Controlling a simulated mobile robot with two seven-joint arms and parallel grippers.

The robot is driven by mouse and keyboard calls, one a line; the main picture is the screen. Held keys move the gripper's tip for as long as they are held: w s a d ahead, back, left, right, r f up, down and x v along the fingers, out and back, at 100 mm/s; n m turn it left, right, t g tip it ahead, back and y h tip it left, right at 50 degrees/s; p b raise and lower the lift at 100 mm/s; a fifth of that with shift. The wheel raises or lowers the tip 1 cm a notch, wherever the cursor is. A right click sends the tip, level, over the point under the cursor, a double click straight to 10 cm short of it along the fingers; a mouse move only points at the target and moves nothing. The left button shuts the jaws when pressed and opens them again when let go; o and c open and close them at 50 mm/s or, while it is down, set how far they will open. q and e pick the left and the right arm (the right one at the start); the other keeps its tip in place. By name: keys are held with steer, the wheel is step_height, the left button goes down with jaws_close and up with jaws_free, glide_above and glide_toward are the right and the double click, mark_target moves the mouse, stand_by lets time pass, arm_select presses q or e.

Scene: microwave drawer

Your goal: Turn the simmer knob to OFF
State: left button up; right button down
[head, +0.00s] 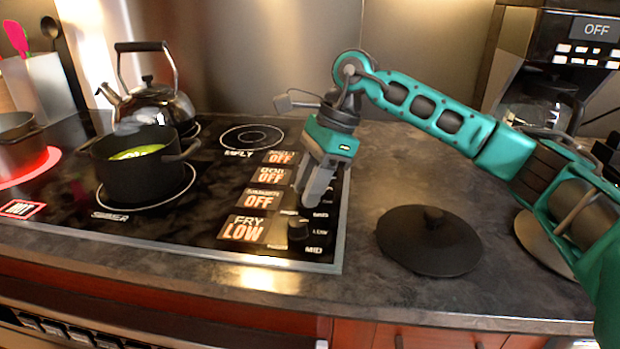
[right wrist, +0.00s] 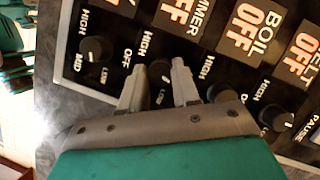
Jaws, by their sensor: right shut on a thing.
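The black simmer knob (right wrist: 159,74) sits between the two fingers of my right gripper (right wrist: 160,66) in the right wrist view, partly hidden by a finger. The display beside it (right wrist: 183,12) reads OFF in white on orange. In the head view, my right gripper (head: 308,201) reaches down to the knob column on the cooktop's right side and hides the simmer knob. The simmer display (head: 263,198) there also reads OFF. My right gripper is shut on the simmer knob. My left gripper is not in view.
The fry knob (head: 298,228) is close in front, its display (head: 245,229) reading LOW. The boil knob (right wrist: 220,92) is close on the other side. A black lid (head: 429,240) lies on the counter to the right. A pot (head: 140,168) and kettle (head: 150,105) stand left.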

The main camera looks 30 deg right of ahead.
steer(key=shift+w+n+g, duration=0.1)
steer(key=shift+n+g, duration=0.3)
steer(key=shift+n, duration=0.6)
arm_select(q)
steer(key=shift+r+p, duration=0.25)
steer(key=shift+p, duration=0.1)
arm_select(e)
steer(key=shift+n, duration=0.3)
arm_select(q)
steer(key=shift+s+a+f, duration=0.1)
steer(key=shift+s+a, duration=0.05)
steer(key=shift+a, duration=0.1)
arm_select(e)
steer(key=shift+n, duration=0.3)
steer(key=c, duration=0.8)
jaws_free()
steer(key=shift+g, duration=0.3)
arm_select(q)
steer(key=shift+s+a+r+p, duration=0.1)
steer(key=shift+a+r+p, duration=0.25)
steer(key=shift+p, duration=0.55)
arm_select(e)
steer(key=v, duration=1.3)
steer(key=shift+a, duration=0.1)
